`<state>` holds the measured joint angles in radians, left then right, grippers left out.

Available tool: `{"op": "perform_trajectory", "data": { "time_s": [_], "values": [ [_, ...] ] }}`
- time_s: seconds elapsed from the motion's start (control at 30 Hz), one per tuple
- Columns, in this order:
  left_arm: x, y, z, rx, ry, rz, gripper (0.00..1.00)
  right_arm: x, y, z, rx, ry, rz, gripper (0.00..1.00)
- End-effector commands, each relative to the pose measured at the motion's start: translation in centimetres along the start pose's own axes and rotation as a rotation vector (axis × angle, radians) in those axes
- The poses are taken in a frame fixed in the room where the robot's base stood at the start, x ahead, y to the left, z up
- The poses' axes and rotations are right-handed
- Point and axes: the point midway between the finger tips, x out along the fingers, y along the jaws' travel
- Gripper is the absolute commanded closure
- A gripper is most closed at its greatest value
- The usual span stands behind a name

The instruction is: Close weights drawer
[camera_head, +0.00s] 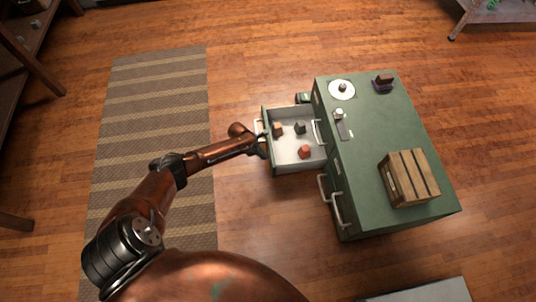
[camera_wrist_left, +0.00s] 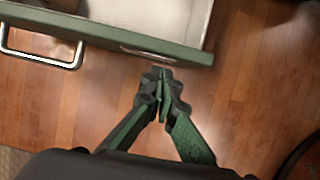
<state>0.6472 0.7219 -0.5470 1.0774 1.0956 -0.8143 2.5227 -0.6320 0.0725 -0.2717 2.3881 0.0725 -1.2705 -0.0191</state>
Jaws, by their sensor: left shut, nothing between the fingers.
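The weights drawer (camera_head: 293,168) is pulled out from the left side of the green cabinet (camera_head: 383,133), with several small weights inside, among them a red one (camera_head: 305,152) and a dark one (camera_head: 299,128). My left gripper (camera_head: 263,146) is shut and empty at the drawer's front panel. In the left wrist view the gripper (camera_wrist_left: 158,75) points at the green front panel (camera_wrist_left: 187,50), close to it; I cannot tell if the tips touch. The drawer's metal handle (camera_wrist_left: 40,55) is to the left of the tips there. My right gripper is not in view.
On the cabinet top are a wooden crate (camera_head: 408,177), a white round dial (camera_head: 342,89) and a small purple-based object (camera_head: 383,84). Other drawer handles (camera_head: 331,198) stick out below the crate's side. A striped rug (camera_head: 150,110) and open wooden floor lie left of the drawer.

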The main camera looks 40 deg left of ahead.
Motion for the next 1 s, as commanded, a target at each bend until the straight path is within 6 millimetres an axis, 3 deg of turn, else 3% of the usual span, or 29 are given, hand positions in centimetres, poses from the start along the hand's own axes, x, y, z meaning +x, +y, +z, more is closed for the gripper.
{"op": "perform_trajectory", "data": {
  "time_s": [0.2, 0.63, 0.83, 1.0],
  "values": [
    [0.5, 0.0, 1.1, 0.000, 0.001, -0.001, 1.00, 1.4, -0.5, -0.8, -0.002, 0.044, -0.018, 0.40],
    [0.5, 0.0, 1.3, -0.001, 0.000, 0.000, 1.00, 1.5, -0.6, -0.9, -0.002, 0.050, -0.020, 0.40],
    [0.8, -0.2, 2.5, -0.004, -0.003, -0.002, 1.00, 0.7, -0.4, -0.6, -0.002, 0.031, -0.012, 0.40],
    [1.6, -0.3, 4.9, -0.005, -0.007, -0.004, 1.00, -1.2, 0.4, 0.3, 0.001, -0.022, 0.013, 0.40]
  ]
}}
